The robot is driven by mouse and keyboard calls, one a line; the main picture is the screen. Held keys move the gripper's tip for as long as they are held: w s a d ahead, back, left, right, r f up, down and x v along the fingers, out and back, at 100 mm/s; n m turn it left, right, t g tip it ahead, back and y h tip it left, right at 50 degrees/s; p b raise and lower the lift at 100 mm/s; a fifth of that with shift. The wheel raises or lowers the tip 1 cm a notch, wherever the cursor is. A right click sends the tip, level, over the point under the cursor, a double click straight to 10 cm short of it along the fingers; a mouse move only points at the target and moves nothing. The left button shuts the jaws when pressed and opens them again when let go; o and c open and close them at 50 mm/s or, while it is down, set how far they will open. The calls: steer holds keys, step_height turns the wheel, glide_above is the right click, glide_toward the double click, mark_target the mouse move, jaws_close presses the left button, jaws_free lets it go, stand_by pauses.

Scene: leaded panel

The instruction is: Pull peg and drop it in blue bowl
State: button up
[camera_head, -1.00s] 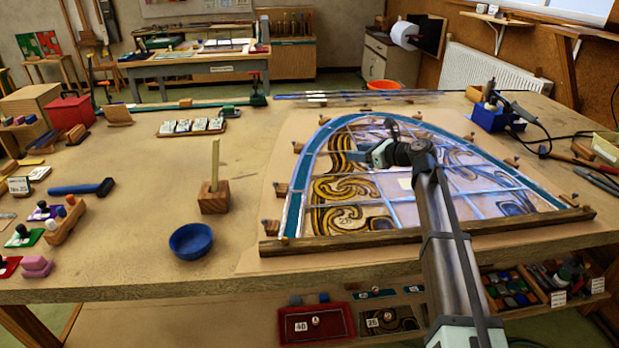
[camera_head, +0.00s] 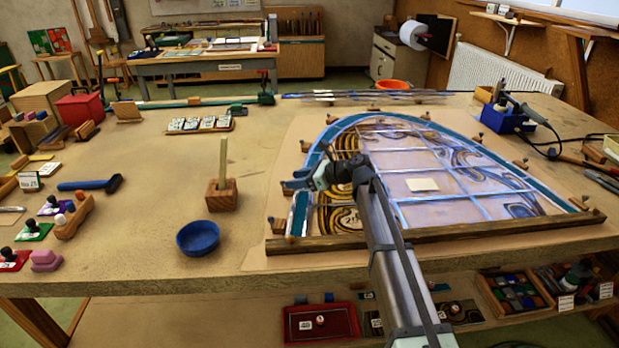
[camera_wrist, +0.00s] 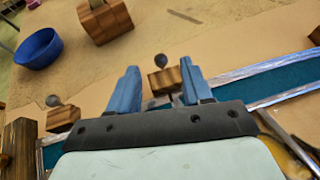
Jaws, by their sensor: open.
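My gripper (camera_head: 291,181) is open at the left edge of the arched leaded panel (camera_head: 410,186). In the wrist view, the open blue fingers (camera_wrist: 160,80) stand on either side of a small wood block (camera_wrist: 165,82) with a dark round-headed peg (camera_wrist: 160,61); contact cannot be told. A similar block with a dark-headed peg (camera_wrist: 53,101) is lower left. The blue bowl (camera_head: 198,238) looks empty, left of the panel, and is upper left in the wrist view (camera_wrist: 38,48).
A wooden block (camera_head: 221,197) with a tall upright stick (camera_head: 223,160) stands between bowl and gripper, a little behind. More small blocks ring the panel. A wooden bar (camera_head: 440,228) edges its front. The table beside the bowl is clear.

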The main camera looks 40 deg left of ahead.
mark_target(283, 181)
steer(key=x, duration=0.7)
steer(key=shift+s+a+f, duration=0.1)
steer(key=shift+a, duration=0.2)
steer(key=shift+c, duration=0.3)
jaws_close()
steer(key=c, duration=0.6)
jaws_free()
jaws_close()
steer(key=shift+r, duration=1.95)
steer(key=shift+r, duration=2.35)
